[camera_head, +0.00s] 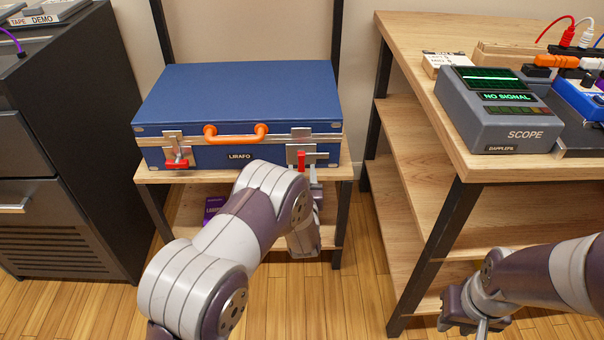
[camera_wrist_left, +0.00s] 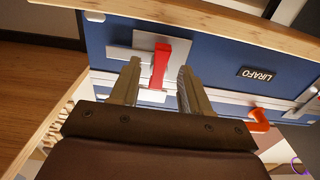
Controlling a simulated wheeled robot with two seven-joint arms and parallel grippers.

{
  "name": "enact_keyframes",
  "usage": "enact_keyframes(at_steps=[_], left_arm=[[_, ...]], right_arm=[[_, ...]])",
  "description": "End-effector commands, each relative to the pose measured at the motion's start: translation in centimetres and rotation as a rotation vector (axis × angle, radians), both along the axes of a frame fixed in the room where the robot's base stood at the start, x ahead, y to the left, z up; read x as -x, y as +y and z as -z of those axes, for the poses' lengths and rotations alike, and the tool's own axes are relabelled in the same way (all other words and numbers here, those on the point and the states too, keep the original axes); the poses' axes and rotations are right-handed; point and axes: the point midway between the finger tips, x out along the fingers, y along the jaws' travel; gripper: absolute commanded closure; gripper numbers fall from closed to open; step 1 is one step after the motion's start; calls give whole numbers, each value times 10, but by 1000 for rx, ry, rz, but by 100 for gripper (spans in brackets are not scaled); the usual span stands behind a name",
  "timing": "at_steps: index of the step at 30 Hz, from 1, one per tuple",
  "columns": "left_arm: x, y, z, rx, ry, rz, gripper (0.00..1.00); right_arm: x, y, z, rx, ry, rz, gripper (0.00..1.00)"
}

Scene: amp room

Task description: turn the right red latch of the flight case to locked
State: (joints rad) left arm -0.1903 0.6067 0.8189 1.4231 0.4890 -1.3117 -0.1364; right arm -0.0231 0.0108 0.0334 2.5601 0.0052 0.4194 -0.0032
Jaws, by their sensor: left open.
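The blue flight case (camera_head: 238,95) stands shut on a wooden shelf. Its right latch has a red handle (camera_head: 301,160) that points up and down on a silver plate. In the left wrist view the red handle (camera_wrist_left: 160,65) lies between the two fingers of my left gripper (camera_wrist_left: 158,83), with gaps on both sides. The left gripper is open; in the head view it (camera_head: 314,182) is just below and right of the handle, partly hidden by my arm. The left latch's red handle (camera_head: 177,164) lies sideways. My right gripper (camera_head: 468,322) is low at the right; its fingers are unclear.
An orange carry handle (camera_head: 236,133) sits on the case front between the latches. A wooden bench (camera_head: 420,55) with a scope (camera_head: 500,110) stands at the right. A dark cabinet (camera_head: 75,120) stands at the left. A purple item lies on the lower shelf.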

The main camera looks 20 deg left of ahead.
Motion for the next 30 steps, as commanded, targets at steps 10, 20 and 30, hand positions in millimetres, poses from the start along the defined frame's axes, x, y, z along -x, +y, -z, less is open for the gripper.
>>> enact_keyframes(at_steps=[10,20,30], left_arm=[[-27,8,-1,0,1,1,54],[-26,7,-1,0,1,1,100],[-26,7,0,45,-12,1,100]], right_arm=[[0,0,11,0,0,0,68],[0,0,11,0,0,0,68],[0,0,11,0,0,0,68]])
